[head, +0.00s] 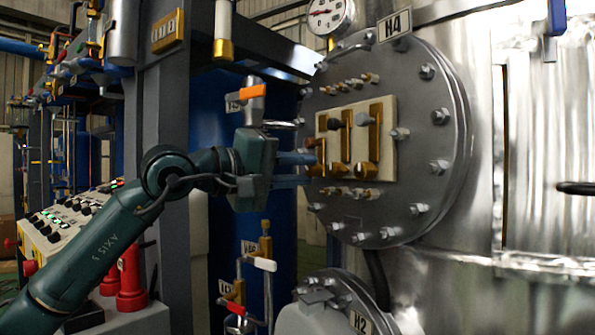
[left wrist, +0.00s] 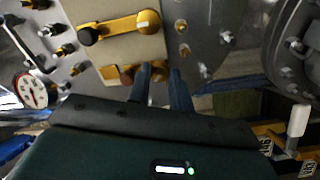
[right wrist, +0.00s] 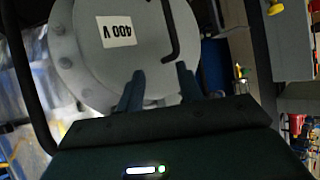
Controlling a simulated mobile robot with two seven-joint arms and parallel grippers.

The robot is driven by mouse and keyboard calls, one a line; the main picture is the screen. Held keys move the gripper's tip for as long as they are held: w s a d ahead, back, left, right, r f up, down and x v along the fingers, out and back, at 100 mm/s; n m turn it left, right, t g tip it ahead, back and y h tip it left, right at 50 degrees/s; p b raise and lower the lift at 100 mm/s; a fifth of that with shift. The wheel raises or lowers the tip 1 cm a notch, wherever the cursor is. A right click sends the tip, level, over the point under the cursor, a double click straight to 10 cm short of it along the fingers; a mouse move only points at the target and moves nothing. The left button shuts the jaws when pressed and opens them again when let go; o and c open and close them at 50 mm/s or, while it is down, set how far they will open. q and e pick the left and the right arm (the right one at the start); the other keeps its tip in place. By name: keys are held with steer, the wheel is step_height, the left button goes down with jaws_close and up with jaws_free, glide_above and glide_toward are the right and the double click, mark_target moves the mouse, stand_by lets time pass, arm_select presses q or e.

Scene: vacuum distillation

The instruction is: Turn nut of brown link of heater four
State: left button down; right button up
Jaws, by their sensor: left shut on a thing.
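Heater four, labelled H4 (head: 395,25), has a grey bolted round flange (head: 440,90) with a cream plate (head: 388,108). Brass-brown links stand upright on the plate: a right one (head: 375,135), a middle one (head: 346,135) and a left one (head: 321,150). My left gripper (head: 311,171) reaches in from the left, its fingers at the lower end of the left link. In the left wrist view the fingers (left wrist: 163,78) are closed about a brass nut at the link's end, which they partly hide. My right gripper (right wrist: 155,80) is open and empty before a grey cover marked 400 V (right wrist: 95,60).
A pressure gauge (head: 327,14) sits above the flange. Valves with an orange handle (head: 252,91) and a white handle (head: 264,264) stand left of it. The H2 flange (head: 335,295) lies below.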

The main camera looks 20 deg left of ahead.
arm_select(q)
steer(key=m, duration=0.4)
steer(key=shift+m, duration=0.3)
steer(key=m, duration=0.4)
steer(key=shift+m, duration=0.3)
steer(key=c, duration=1.3)
jaws_free()
steer(key=shift+o, duration=0.2)
steer(key=shift+a, duration=0.1)
